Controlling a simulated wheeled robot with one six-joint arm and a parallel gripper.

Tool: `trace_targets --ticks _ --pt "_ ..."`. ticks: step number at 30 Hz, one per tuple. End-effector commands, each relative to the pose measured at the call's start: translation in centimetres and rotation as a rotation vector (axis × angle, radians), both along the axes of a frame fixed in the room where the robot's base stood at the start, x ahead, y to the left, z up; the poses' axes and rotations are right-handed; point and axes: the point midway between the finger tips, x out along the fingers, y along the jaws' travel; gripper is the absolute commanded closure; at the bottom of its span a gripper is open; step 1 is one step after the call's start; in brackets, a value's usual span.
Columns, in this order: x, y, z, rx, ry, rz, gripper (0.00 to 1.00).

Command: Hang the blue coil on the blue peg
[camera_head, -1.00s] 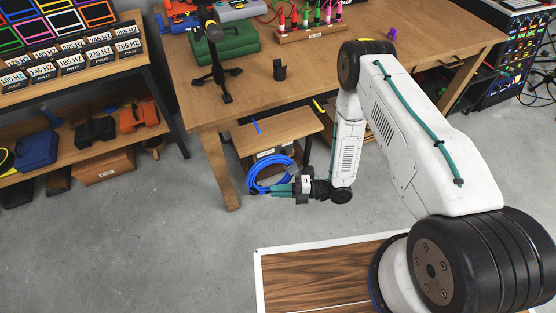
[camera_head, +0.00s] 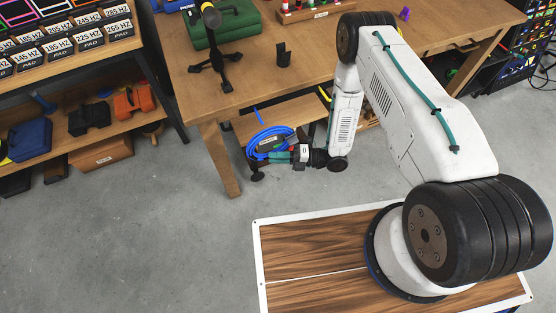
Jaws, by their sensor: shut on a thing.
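The blue coil (camera_head: 262,135) is a bundle of looped blue cable. My gripper (camera_head: 278,157) has teal fingers and is shut on the coil's lower right part. The coil is held in front of a low wooden stand (camera_head: 292,112) beside the workbench. A thin blue peg (camera_head: 257,115) sticks up at the stand's left, just above and behind the coil in the picture. The coil looks apart from the peg's visible part, but depth between them is hard to judge. The peg's base and the fingertips' exact grip are not clear.
The wooden workbench (camera_head: 225,88) stands behind, with its front leg (camera_head: 222,165) left of the coil. A black tripod-like stand (camera_head: 221,68) and a small black holder (camera_head: 283,55) are on it. A shelf unit (camera_head: 100,140) is at left. Grey floor (camera_head: 150,240) is clear in front.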

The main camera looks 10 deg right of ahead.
Motion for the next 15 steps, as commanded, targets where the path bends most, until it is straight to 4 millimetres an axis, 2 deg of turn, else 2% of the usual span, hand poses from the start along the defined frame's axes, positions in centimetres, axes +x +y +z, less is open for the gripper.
trace_targets --ticks 15 --pt "3.0 1.1 -0.3 0.000 -0.002 0.004 1.00"
